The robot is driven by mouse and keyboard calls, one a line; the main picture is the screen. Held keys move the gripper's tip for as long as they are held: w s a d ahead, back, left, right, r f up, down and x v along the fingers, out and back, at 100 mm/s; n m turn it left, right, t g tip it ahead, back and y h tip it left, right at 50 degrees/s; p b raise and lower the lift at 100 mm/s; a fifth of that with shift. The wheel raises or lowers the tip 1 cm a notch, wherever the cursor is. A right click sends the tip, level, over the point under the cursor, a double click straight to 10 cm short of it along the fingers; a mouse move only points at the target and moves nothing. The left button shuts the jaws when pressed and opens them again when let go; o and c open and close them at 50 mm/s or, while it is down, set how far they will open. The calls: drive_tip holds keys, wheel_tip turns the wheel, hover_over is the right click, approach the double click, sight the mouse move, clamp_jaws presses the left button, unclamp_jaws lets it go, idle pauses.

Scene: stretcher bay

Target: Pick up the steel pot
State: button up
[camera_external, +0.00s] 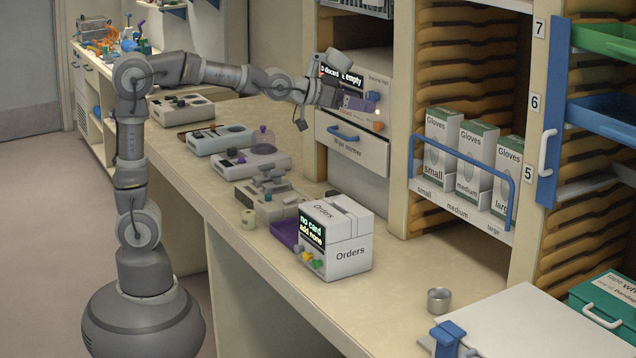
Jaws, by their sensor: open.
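The steel pot (439,300) is a small, round, grey metal cup. It stands upright on the counter (400,262) at the lower right, just left of a white board. My gripper (338,97) is at the end of my raised arm, in front of the dispenser panel above the drawer labelled wipe warmer. It is far behind and well above the pot, and does not touch it. My gripper is open, though its fingers are small and hard to make out against the panel. Nothing can be seen held in it.
A white Orders box (347,252) and a purple tray (286,233) stand left of the pot. Several devices line the counter farther back. A blue clamp (446,338) sits on the white board's (530,322) edge. Glove boxes (476,155) stand behind a blue rail.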

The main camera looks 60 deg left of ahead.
drive_tip(key=s+a+r+y, duration=0.1)
drive_tip(key=s+a+r, duration=0.1)
drive_tip(key=a+r, duration=0.2)
drive_tip(key=s+a+r+n, duration=0.1)
drive_tip(key=s+a+r, duration=0.2)
drive_tip(key=r, duration=0.5)
drive_tip(key=shift+a+r+t+y, duration=0.4)
drive_tip(key=shift+n+y, duration=0.5)
drive_tip(key=shift+y, duration=0.3)
drive_tip(key=s+a+r, duration=0.1)
drive_tip(key=s+r, duration=0.1)
drive_tip(key=s+a+r, duration=0.2)
drive_tip(key=s+r, duration=0.1)
drive_tip(key=s+a+r, duration=0.1)
drive_tip(key=s+r, duration=0.1)
drive_tip(key=r, duration=0.1)
drive_tip(key=shift+s+a+r, duration=0.15)
drive_tip(key=shift+s+r, duration=0.1)
drive_tip(key=shift+s, duration=0.1)
drive_tip(key=shift+c, duration=0.9)
